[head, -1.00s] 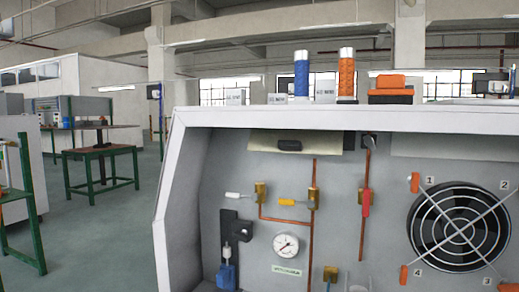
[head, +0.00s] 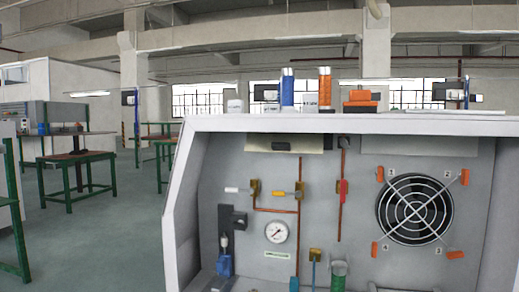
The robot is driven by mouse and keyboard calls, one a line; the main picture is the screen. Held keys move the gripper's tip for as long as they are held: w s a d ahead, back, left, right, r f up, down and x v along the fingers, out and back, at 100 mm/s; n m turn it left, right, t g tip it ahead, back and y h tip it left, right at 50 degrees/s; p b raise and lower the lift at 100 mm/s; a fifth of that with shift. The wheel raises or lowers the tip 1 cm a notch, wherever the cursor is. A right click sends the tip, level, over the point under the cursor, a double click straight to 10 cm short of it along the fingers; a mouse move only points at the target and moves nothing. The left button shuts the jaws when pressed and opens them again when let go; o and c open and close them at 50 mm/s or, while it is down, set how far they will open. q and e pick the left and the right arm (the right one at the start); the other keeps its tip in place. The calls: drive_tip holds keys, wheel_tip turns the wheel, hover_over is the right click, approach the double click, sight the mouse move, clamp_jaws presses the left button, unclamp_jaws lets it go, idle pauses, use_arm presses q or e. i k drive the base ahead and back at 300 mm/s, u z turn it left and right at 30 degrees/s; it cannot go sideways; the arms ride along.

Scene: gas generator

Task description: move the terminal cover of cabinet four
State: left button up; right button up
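A white cabinet (head: 178,210) with a grey recessed panel stands in front of me. No number four marks a whole cabinet; small numbers stand around its fan (head: 415,209), next to orange clips (head: 380,174). I cannot pick out a terminal cover for certain. A pale plate with a dark handle (head: 284,144) is at the panel's top, and a plain pale plate (head: 405,145) is above the fan. Neither of my grippers is in view.
The panel carries valves with white, yellow and red handles (head: 342,189), copper pipes and a gauge (head: 275,231). Blue and orange cylinders (head: 325,88) stand on the cabinet top. Green-legged benches (head: 77,158) stand at left; open floor (head: 105,235) lies between.

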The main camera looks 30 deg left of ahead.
sight(283, 138)
drive_tip(key=z, duration=0.15)
drive_tip(key=i, duration=0.9)
drive_tip(key=u, duration=0.05)
